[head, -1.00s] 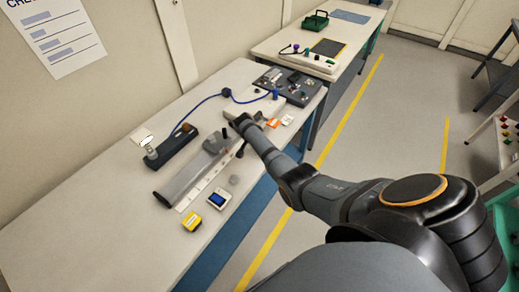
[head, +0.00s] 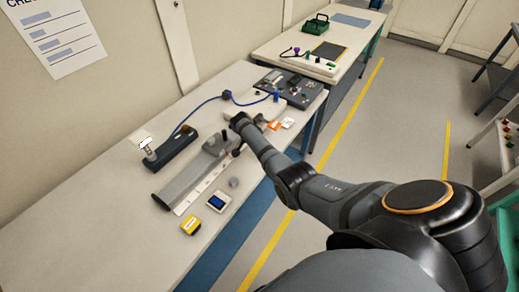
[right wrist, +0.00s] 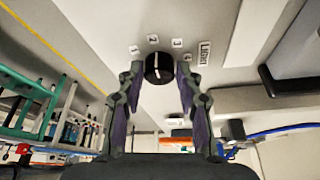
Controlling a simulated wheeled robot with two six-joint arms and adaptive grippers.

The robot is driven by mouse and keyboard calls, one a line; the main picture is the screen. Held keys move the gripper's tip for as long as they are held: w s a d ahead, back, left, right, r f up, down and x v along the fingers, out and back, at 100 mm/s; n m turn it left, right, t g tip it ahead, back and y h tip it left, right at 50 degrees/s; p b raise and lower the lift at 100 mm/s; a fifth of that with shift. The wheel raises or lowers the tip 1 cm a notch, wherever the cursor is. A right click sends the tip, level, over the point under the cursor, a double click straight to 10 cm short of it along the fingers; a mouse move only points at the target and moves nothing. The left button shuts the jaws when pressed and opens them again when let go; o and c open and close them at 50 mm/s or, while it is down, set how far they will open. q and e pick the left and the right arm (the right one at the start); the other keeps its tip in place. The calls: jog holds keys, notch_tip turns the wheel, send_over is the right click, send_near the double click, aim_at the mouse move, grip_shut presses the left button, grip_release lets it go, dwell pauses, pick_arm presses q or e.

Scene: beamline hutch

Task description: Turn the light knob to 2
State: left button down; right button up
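The light knob (right wrist: 158,68) is black and round with a white line across its face. It is on a pale panel with small number labels along its upper side and the word LIGHT (right wrist: 204,53) to the right. The line runs nearly up and down in the right wrist view, its upper end toward the label that looks like 2. My right gripper (right wrist: 158,82) is open, with one finger on each side of the knob and narrow gaps. In the head view my right gripper (head: 238,122) is at the bench and hides the knob. My left gripper is out of view.
A grey control box (head: 287,88) stands beyond. The near bench corner is clear.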

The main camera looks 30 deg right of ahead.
jog(key=shift+o, duration=1.2)
jog(key=v, duration=1.2)
